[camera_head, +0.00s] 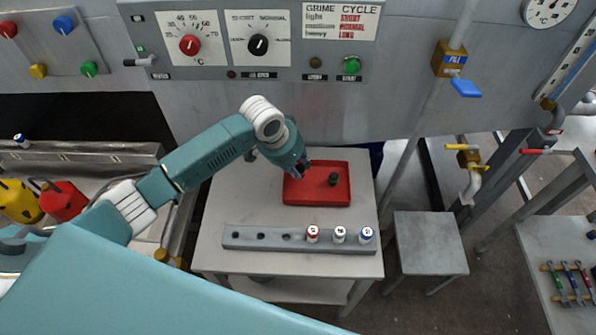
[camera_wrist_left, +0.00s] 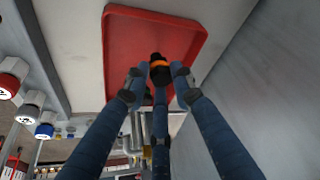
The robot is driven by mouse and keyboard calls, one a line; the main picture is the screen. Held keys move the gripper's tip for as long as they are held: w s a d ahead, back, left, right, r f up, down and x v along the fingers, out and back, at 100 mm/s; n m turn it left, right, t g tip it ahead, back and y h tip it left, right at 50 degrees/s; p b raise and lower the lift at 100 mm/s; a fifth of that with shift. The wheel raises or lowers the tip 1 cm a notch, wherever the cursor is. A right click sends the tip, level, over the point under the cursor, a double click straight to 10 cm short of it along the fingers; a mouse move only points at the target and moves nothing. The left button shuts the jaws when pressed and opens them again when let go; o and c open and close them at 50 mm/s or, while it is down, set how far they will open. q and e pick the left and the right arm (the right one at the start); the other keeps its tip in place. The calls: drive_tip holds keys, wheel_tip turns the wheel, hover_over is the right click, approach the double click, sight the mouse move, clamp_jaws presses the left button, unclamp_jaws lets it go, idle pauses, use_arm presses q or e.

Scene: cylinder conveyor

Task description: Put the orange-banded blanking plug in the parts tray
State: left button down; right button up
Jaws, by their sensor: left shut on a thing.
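The orange-banded blanking plug (camera_wrist_left: 159,62) is black with an orange band, held between the fingertips of my left gripper (camera_wrist_left: 158,78) in the left wrist view. In the head view my left gripper (camera_head: 299,169) is over the left part of the red parts tray (camera_head: 296,195), and the plug is hidden there. The tray also shows behind the plug in the left wrist view (camera_wrist_left: 120,50). I cannot tell whether the plug touches the tray floor. A dark green-black plug (camera_head: 333,179) stands in the tray, right of the gripper. My right gripper is out of view.
A grey rack (camera_head: 270,240) in front of the tray has empty holes at left and red (camera_head: 312,234), white (camera_head: 339,234) and blue-topped (camera_head: 366,235) cylinders at right. A control panel (camera_head: 258,45) rises behind the table. Bare tabletop (camera_head: 240,205) lies left of the tray.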

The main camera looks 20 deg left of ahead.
use_arm(q)
drive_tip(key=shift+f, duration=1.7)
drive_tip(key=shift+f, duration=0.1)
drive_tip(key=c, duration=1.5)
unclamp_jaws()
drive_tip(key=shift+o, duration=0.2)
drive_tip(key=shift+r, duration=0.25)
drive_tip(key=v, duration=1.1)
drive_tip(key=shift+s+r+b, duration=0.2)
drive_tip(key=shift+r+b, duration=0.15)
drive_tip(key=shift+b, duration=0.1)
